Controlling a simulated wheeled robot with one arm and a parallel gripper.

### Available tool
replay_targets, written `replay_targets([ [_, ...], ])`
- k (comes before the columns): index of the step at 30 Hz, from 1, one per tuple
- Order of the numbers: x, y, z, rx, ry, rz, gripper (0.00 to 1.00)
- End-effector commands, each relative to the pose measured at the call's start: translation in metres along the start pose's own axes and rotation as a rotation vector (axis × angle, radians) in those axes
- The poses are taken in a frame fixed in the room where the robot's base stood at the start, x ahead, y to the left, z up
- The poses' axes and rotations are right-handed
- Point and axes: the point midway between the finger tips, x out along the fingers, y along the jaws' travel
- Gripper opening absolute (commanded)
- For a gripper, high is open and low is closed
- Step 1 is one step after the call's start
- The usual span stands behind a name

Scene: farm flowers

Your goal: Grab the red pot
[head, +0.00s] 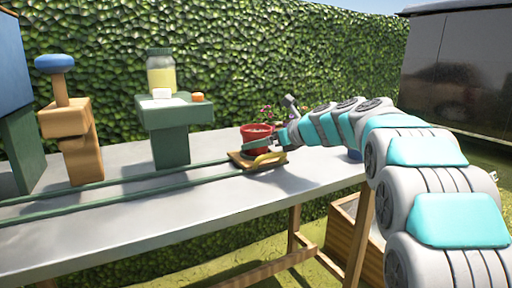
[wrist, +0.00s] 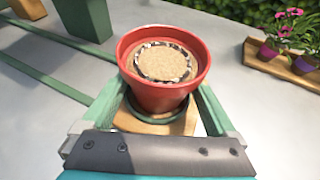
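The red pot (head: 257,136) stands upright on a small wooden base (head: 240,158) on the grey table. In the wrist view the red pot (wrist: 160,98) is centred, with brown soil and a dark speckled ring inside its rim. My gripper (wrist: 159,103) has one green finger on each side of the pot's lower body, below the rim. Narrow gaps seem to show between fingers and pot, so it looks open around it. The fingertips are partly hidden by the pot. In the head view my gripper (head: 274,138) reaches in from the right.
Green rails (head: 130,179) run along the grey table (head: 150,215) to the wooden base. A green stand (head: 170,145) with a jar (head: 161,76) is left of the pot. Pink flowers in purple pots (wrist: 270,49) stand on a wooden tray (wrist: 293,68) to the right.

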Motion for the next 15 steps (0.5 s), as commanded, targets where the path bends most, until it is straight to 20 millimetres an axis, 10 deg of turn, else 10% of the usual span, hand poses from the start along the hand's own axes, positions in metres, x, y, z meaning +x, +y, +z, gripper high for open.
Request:
replay_targets([
  [15,-0.0001,-0.0003,-0.0004,0.0,0.001,0.0,0.22],
])
